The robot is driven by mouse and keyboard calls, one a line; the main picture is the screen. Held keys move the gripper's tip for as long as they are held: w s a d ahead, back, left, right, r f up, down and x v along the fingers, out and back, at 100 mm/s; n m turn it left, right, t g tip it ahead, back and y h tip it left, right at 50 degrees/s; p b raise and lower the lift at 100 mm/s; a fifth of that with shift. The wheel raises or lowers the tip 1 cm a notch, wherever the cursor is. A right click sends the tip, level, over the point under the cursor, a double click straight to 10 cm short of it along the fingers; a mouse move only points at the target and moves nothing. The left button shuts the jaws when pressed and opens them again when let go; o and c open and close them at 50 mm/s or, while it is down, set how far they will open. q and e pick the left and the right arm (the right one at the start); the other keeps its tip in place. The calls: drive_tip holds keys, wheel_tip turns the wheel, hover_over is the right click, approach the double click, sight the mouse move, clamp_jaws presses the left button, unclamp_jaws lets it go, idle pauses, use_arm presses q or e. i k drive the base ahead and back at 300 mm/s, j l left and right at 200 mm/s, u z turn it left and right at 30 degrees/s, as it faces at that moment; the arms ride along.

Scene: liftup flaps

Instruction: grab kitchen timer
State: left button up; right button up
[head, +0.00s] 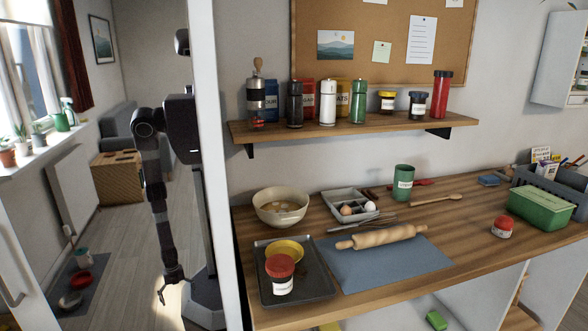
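I cannot pick out a kitchen timer with certainty. A small, round red object with a white label (503,227) stands on the wooden counter (440,225) at the right, in front of the green box; its label is too small to read. A larger jar with a red lid and white label (281,275) stands on the dark baking tray (316,291) at the left. Neither of my grippers shows directly over the counter. A dark robot arm hangs at the far left, seemingly in a mirror; I cannot tell which arm it is.
A rolling pin (381,237) lies on a blue mat (375,267). A beige bowl (281,207), grey egg tray (350,205), green canister (403,183) and green box (541,208) stand around it. A shelf (350,128) with several containers hangs above. Some counter is clear right of the mat.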

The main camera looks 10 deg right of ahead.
sight(501, 233)
drive_tip(key=z, duration=1.7)
drive_tip(key=i+l, duration=0.15)
drive_tip(key=i+l+u, duration=0.1)
drive_tip(key=l, duration=0.25)
